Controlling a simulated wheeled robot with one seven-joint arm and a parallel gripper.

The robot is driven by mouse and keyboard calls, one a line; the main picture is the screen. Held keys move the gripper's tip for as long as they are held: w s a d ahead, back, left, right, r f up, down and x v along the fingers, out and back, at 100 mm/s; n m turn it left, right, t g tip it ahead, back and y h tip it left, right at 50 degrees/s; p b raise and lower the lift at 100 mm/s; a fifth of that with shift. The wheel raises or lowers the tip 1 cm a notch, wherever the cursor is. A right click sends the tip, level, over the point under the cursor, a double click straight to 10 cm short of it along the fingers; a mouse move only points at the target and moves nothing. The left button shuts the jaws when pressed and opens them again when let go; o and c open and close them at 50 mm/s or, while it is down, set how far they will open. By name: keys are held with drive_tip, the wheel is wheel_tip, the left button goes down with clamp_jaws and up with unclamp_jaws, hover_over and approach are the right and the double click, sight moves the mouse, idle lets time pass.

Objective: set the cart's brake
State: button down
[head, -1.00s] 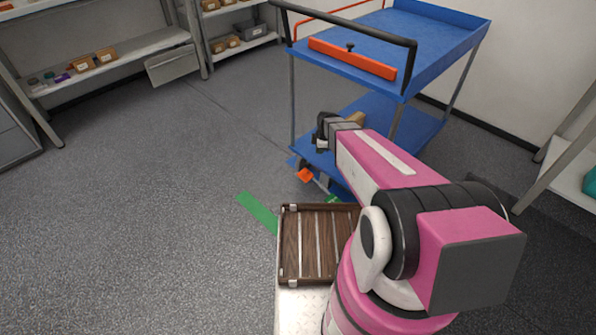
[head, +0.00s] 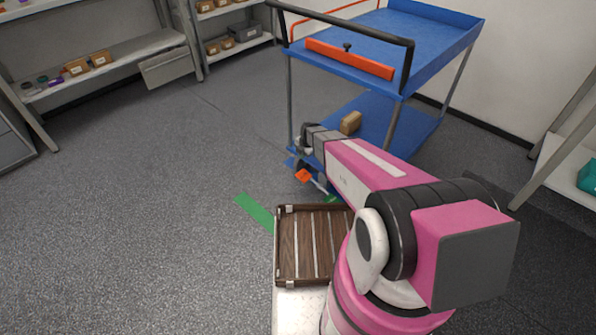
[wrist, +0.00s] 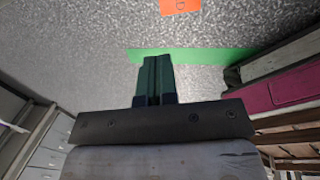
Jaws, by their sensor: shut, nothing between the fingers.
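The blue cart (head: 372,32) stands ahead with its black push handle towards me. At the foot of its near end is an orange pedal (head: 303,176), with a green pedal (head: 331,199) to its right, joined by a light bar. An orange piece with a letter on it (wrist: 180,5) shows at the top edge of the wrist view. My gripper (wrist: 155,62) is shut and empty. In the head view it is beside the near-left cart post, above the orange pedal and apart from it. Its fingertips are mostly hidden there.
A brown box (head: 350,123) lies on the cart's lower shelf. A green strip (head: 255,209) marks the floor in front of the cart. A slatted wooden tray (head: 300,262) is close to my arm. Shelving stands left and right; the floor at left is clear.

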sight(298, 173)
drive_tip(key=shift+f, duration=0.15)
drive_tip(key=x, duration=1.3)
drive_tip(key=shift+w+a+f, duration=0.1)
drive_tip(key=shift+f, duration=0.25)
drive_tip(key=f, duration=0.2)
drive_tip(key=w+a+f+g+h, duration=0.1)
drive_tip(key=shift+f, duration=0.1)
